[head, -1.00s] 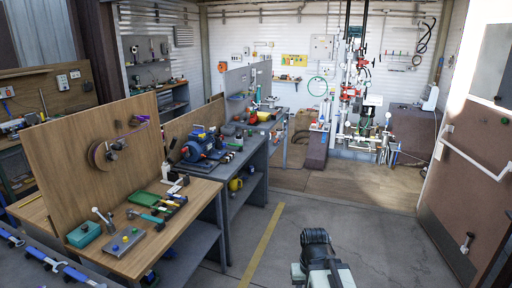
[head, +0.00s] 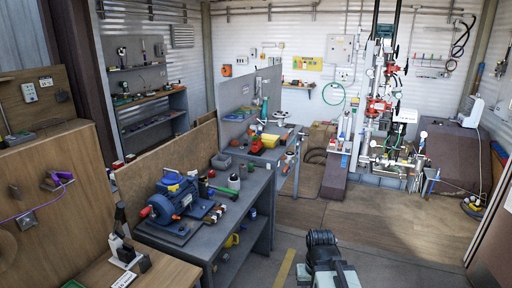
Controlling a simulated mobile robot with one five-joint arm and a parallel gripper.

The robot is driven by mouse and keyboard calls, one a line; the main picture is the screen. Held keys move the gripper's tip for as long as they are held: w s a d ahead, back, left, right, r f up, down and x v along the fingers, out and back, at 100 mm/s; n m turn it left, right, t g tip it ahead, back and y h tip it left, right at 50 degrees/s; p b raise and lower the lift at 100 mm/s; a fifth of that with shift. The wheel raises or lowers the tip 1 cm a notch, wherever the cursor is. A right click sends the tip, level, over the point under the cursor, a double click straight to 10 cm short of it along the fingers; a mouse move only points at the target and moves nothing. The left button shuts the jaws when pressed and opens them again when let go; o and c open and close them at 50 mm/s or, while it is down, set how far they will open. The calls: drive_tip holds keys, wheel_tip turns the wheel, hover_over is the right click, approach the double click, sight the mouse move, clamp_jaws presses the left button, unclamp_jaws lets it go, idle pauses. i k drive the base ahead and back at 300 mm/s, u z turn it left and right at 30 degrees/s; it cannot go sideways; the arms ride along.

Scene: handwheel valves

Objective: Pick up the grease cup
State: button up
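I cannot make out a grease cup for certain in the head view; the small items on the benches are too small to tell apart. A grey workbench (head: 262,190) stands left of the middle, with a blue machine (head: 174,197), a small grey jar (head: 234,182) and several small dark and coloured items on it. Part of my own arm shows at the bottom, right of the middle, over the floor and apart from the benches. My gripper's fingers do not show.
A wooden bench (head: 165,272) is at the front left. A pipe stand with red valves (head: 380,106) is at the back right, beside a sloped brown block (head: 455,155). A brown door (head: 492,250) is at the right edge. The floor (head: 375,235) in the middle is clear.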

sight(252, 211)
drive_tip(key=u, duration=0.05)
drive_tip(key=i, duration=0.75)
drive_tip(key=u, duration=0.15)
drive_tip(key=k, duration=0.8)
drive_tip(key=u, duration=0.25)
drive_tip(key=i, duration=0.85)
drive_tip(key=z, duration=1.55)
drive_tip(key=i, duration=3.5)
drive_tip(key=u, duration=0.05)
